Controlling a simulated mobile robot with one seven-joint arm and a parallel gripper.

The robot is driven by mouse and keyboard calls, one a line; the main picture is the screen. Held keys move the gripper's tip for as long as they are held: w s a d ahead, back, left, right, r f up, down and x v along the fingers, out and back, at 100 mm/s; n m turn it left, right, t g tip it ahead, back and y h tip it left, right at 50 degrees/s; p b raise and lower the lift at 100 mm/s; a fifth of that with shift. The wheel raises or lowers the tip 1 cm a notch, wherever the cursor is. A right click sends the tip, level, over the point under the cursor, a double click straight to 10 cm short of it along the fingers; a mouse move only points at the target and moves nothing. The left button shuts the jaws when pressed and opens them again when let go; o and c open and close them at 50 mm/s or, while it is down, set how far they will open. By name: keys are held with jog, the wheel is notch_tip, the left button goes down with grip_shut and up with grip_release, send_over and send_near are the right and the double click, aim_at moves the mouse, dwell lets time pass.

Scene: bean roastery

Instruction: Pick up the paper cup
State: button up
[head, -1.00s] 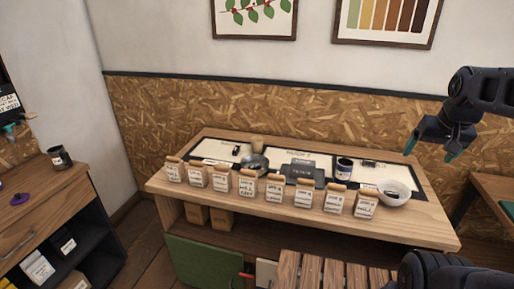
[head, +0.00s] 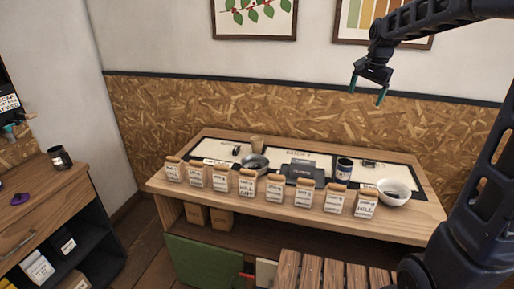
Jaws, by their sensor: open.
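A small tan cup, which looks like the paper cup (head: 257,143), stands upright at the back of the wooden table, just behind a metal bowl (head: 255,165). The bowl may hide a little of its base. My gripper (head: 367,92) is open and empty, high in front of the wall, up and to the right of the cup. Its teal-tipped fingers point down and are well apart from everything on the table.
Several labelled bags (head: 273,188) line the table's front edge. A dark scale (head: 303,173), a dark labelled mug (head: 344,166) and a white bowl (head: 394,187) stand behind them. A slatted wooden stool (head: 310,272) is in front. A side counter (head: 40,200) is at left.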

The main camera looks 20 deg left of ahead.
jog(key=w+a+f+m, duration=0.3)
jog(key=w+a+f, duration=0.1)
jog(key=w+a, duration=0.65)
jog(key=m+g+h, duration=0.1)
jog(key=m+g, duration=0.2)
jog(key=m, duration=0.3)
send_near(257, 147)
jog(key=w+f, duration=0.1)
jog(key=w, duration=0.2)
jog(key=f, duration=0.5)
jog(key=shift+s+a+f, duration=0.15)
jog(key=shift+a+f, duration=0.25)
jog(key=shift+f, duration=2.55)
jog(key=c, duration=1)
